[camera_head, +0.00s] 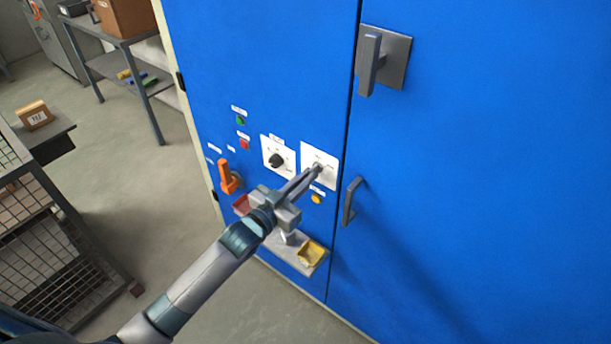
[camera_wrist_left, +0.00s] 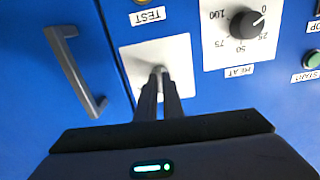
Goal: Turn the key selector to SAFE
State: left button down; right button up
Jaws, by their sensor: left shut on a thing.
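The key selector is a white square plate (camera_head: 310,151) on the blue cabinet door, right of a black knob. My left gripper (camera_head: 314,172) reaches up to this plate from the lower left, its fingers closed together. In the left wrist view the plate (camera_wrist_left: 181,58) shows with a small grey metal key (camera_wrist_left: 158,71) at its middle. The two dark fingers (camera_wrist_left: 158,88) are shut on the key. The fingers hide part of the key and plate, so I cannot read which position it points to. My right gripper is not in view.
Left of the plate is the black HEAT knob (camera_wrist_left: 246,23). A yellow TEST button (camera_head: 316,199), an orange handle (camera_head: 229,178), green (camera_head: 240,120) and red (camera_head: 244,144) buttons are nearby. A door handle (camera_head: 352,200) stands out at right. A shelf with a yellow tray (camera_head: 311,252) is below.

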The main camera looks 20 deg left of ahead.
pick_arm(q)
jog(key=shift+n, duration=0.4)
jog(key=c, duration=1.9)
grip_release()
jog(key=b+v, duration=0.5)
jog(key=v, duration=1.2)
jog(key=shift+s, duration=0.2)
jog(key=shift+a, duration=0.1)
